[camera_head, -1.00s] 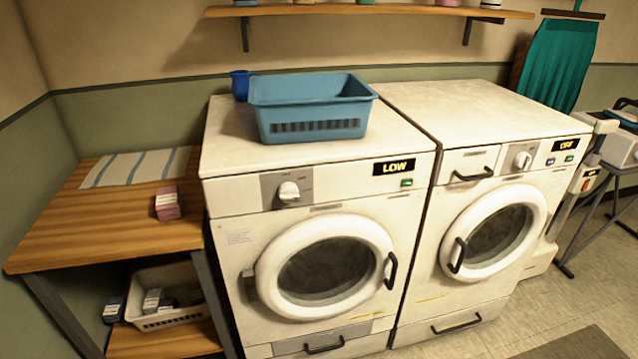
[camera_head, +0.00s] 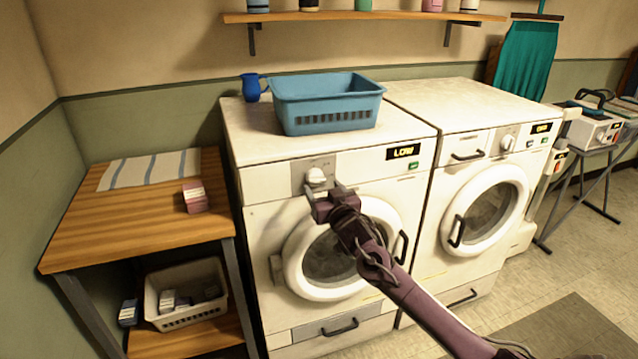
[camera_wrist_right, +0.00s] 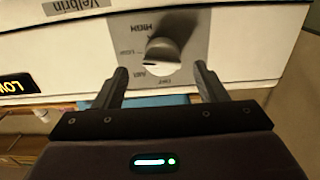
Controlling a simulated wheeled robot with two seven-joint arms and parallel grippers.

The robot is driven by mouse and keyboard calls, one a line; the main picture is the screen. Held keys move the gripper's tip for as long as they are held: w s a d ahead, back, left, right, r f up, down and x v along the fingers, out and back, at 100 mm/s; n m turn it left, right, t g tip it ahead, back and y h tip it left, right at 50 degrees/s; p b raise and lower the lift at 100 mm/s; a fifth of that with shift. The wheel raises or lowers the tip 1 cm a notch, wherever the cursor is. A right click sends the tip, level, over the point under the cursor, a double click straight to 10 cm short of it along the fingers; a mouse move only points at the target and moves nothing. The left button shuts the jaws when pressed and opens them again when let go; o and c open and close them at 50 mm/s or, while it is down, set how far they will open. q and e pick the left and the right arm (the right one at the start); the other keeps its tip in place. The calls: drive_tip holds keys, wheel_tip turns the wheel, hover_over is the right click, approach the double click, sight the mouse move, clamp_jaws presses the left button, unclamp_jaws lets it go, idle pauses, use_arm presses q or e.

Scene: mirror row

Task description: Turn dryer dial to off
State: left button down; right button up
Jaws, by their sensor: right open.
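The dryer (camera_head: 270,228) is the left white machine; its lit display (camera_head: 403,152) reads LOW. Its white dial (camera_head: 316,176) sits on a grey panel at the top front. In the right wrist view the dial (camera_wrist_right: 164,50) shows upside down, with marks for high, low, air and off around it. My right gripper (camera_head: 330,194) is open in front of the panel, just below the dial in the head view. In the wrist view its two fingers (camera_wrist_right: 162,78) stand left and right of the dial, with gaps on both sides. My left gripper is in no view.
A blue basket (camera_head: 328,120) and a blue mug (camera_head: 252,87) stand on top of the dryer. A second white machine (camera_head: 545,175) stands to its right. A wooden table (camera_head: 130,223) with a striped cloth (camera_head: 150,168) stands to the left. Floor in front right is open.

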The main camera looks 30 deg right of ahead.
sight(318, 183)
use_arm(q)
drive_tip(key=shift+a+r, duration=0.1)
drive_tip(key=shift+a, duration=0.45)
use_arm(e)
drive_tip(key=shift+x, duration=2)
drive_tip(key=shift+a, duration=0.15)
drive_tip(key=shift+c, duration=0.3)
drive_tip(key=c, duration=0.9)
